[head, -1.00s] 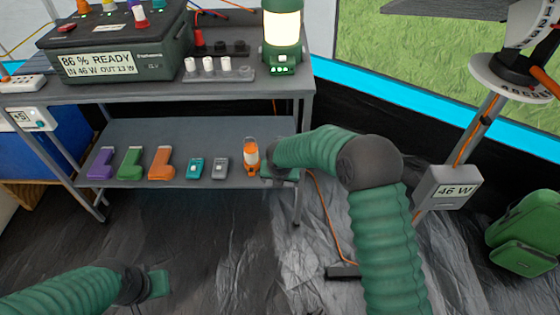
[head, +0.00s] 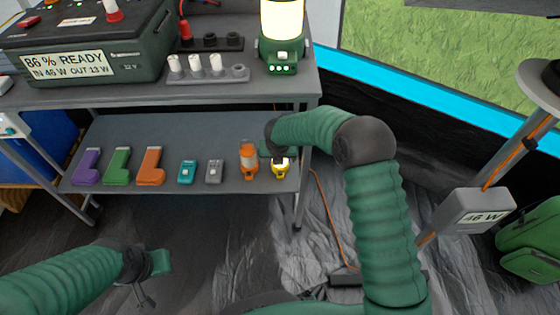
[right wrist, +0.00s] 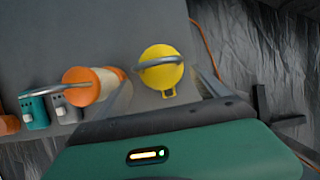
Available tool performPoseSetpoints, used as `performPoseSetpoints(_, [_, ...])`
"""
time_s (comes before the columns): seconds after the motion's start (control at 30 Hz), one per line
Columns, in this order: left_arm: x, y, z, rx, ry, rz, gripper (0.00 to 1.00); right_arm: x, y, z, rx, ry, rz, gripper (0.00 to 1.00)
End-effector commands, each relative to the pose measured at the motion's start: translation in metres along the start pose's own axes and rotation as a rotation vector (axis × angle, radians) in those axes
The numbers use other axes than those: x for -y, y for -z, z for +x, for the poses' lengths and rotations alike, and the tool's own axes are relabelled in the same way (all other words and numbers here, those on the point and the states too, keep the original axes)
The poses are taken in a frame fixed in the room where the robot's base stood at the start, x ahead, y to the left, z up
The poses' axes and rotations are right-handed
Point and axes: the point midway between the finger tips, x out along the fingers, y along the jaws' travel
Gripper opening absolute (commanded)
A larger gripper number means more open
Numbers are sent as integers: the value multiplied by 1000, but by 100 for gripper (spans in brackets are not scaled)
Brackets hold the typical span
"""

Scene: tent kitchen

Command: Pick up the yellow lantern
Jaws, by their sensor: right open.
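The small yellow lantern (head: 280,169) stands at the right end of the lower shelf, its top partly hidden by my right gripper (head: 268,148). In the right wrist view the yellow lantern (right wrist: 160,72) is seen from above, its grey handle across its yellow top. My right gripper (right wrist: 165,92) is open, with the lantern ahead of and roughly between its fingers; contact cannot be told. My left gripper (head: 160,262) hangs at the lower left, away from the shelf; its jaw opening is unclear.
An orange lantern (head: 249,162) stands close left of the yellow one, also in the right wrist view (right wrist: 84,87). Grey (head: 214,171) and teal (head: 187,172) devices sit further left. A table leg (head: 302,190) is just right. The upper tabletop (head: 200,91) is above.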

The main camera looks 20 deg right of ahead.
Motion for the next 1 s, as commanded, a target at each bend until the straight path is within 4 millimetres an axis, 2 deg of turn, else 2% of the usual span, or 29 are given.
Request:
performPoseSetpoints(0.03, [0,-2,9,0,0,0,0,0,2,10,0,0,1,83])
performPoseSetpoints(0.13, [0,-5,21,0,0,0,0,3,3,22,0,0,0,83])
performPoseSetpoints(0.3, [0,-12,52,0,0,0,0,7,4,53,0,-1,2,83])
performPoseSetpoints(0.37, [0,-13,56,0,0,0,0,7,3,58,-1,0,1,83])
performPoseSetpoints(0.57, [0,-12,52,0,0,0,0,8,0,55,0,1,0,83])
performPoseSetpoints(0.67, [0,-12,52,0,0,0,0,8,0,55,0,1,0,73])
performPoseSetpoints(1.0, [0,-12,52,0,0,0,0,7,0,55,0,1,0,28])
